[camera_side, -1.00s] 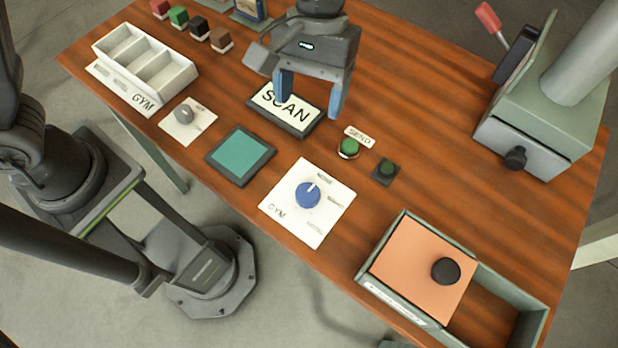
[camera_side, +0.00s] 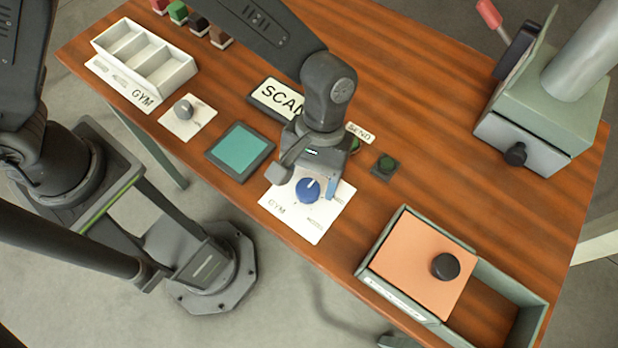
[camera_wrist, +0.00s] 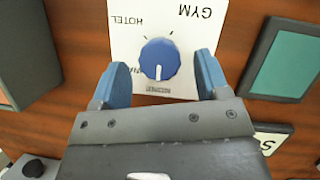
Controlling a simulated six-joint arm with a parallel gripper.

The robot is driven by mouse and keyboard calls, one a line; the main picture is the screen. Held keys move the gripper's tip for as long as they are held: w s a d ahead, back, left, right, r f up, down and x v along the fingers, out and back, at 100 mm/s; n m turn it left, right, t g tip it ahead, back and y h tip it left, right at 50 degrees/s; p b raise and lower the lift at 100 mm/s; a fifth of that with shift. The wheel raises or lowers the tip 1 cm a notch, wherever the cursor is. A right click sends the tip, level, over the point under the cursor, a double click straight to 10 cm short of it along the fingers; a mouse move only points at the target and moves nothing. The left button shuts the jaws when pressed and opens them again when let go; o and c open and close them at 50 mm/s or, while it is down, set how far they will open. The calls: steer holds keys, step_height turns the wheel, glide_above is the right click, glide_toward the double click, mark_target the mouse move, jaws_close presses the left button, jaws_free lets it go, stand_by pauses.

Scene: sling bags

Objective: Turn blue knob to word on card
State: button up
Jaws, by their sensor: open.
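The blue knob (camera_side: 307,190) sits on a white dial plate (camera_side: 308,230) near the table's front edge. In the wrist view the knob (camera_wrist: 159,57) has a white pointer line aimed toward the small, partly unreadable word on the plate's gripper side. The plate (camera_wrist: 128,42) also shows HOTEL and GYM, and another word is partly hidden by a finger. My gripper (camera_wrist: 160,66) is open, with a blue finger on either side of the knob and gaps between. In the side view my gripper (camera_side: 306,178) is low over the plate. A SCAN card (camera_side: 272,97) is partly hidden by my arm.
A dark-framed teal pad (camera_side: 240,151) lies left of the dial plate. A small grey knob (camera_side: 183,109) and a white tray (camera_side: 145,58) are farther left. A green button (camera_side: 385,164) is to the right, and an open-topped box with an orange lid (camera_side: 415,265) is at front right.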

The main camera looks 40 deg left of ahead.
steer(key=shift+s+f, duration=0.25)
steer(key=shift+f, duration=0.35)
steer(key=shift+c, duration=0.5)
steer(key=c, duration=0.8)
steer(key=shift+c, duration=0.2)
